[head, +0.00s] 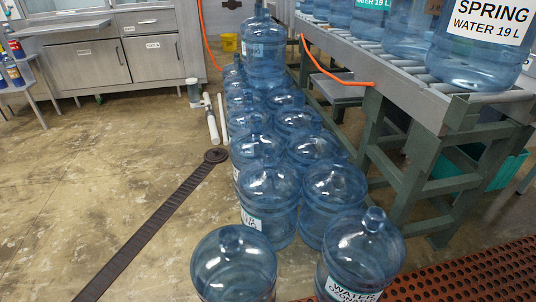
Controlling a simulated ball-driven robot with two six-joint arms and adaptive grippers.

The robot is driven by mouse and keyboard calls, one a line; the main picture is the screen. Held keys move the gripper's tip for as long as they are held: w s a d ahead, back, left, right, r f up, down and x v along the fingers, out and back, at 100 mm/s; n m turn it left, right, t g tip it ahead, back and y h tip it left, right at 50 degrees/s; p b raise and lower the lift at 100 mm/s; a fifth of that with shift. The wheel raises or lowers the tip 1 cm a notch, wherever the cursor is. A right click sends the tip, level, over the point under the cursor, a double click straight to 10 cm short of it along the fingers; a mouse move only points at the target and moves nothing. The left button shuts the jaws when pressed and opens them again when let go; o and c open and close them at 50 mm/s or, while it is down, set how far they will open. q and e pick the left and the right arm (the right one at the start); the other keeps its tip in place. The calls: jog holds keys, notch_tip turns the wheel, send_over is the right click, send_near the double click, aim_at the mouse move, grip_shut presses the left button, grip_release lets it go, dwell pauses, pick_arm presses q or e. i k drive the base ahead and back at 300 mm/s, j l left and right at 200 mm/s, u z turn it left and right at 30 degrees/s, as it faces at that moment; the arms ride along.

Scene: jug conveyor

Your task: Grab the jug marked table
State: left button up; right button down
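Several clear blue water jugs stand in view, and I can read no label saying "table". A large jug (478,62) on the roller conveyor (420,90) at right has a white label reading "SPRING WATER 19 L". A floor jug (362,245) at the bottom has a white label starting "WATER", partly cut off. Neither gripper is in view.
Floor jugs stand close together beside the green conveyor frame (412,180). A perforated red-brown mat (470,280) lies at bottom right. A dark drain strip (150,225) crosses the bare floor at left. Steel cabinets (90,60) and white pipes (211,120) are behind.

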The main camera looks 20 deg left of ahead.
aim_at(232, 262)
jog(key=u, duration=1.05)
